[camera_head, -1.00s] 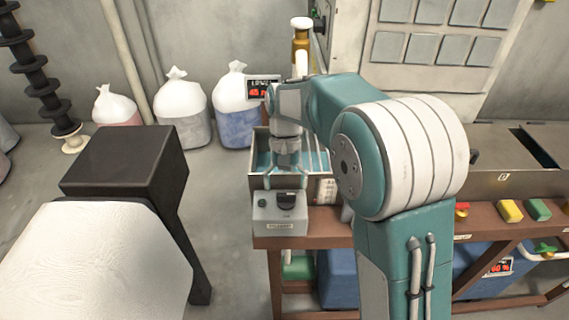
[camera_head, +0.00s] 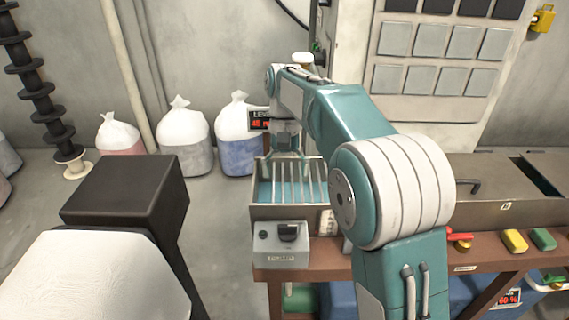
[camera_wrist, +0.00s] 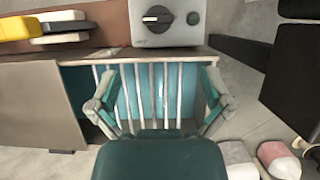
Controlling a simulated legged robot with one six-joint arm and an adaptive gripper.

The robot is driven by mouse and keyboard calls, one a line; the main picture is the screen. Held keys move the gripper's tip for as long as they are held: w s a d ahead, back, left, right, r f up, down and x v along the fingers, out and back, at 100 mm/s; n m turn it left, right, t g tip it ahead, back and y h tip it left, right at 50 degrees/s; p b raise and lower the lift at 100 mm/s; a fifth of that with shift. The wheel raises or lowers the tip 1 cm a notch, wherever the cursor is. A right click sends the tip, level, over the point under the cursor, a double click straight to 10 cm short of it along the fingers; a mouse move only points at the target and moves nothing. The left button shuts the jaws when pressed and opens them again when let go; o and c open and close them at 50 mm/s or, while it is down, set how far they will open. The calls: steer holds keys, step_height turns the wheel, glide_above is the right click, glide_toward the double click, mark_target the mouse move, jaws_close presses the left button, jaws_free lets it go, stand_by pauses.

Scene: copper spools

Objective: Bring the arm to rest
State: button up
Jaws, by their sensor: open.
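My gripper (camera_head: 286,150) is open and empty, pointing down above a metal tank (camera_head: 255,212) with blue liquid under a rack of pale bars. In the wrist view my gripper (camera_wrist: 162,105) has its two fingers spread wide on either side of the bars of the tank (camera_wrist: 140,85). No object lies between the fingers. In the head view my teal and white arm hides part of the bench and the wall behind.
A grey control box (camera_head: 281,245) with a black knob stands in front of the tank on the brown bench (camera_head: 330,255). White-topped sacks (camera_head: 240,135) stand behind on the floor.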

steer(key=s+d+t, duration=0.5)
steer(key=s+d, duration=0.1)
steer(key=s, duration=0.6)
steer(key=s+d+t, duration=0.5)
steer(key=s+d, duration=0.1)
steer(key=s, duration=0.6)
steer(key=shift+d, duration=0.4)
steer(key=shift+r, duration=0.15)
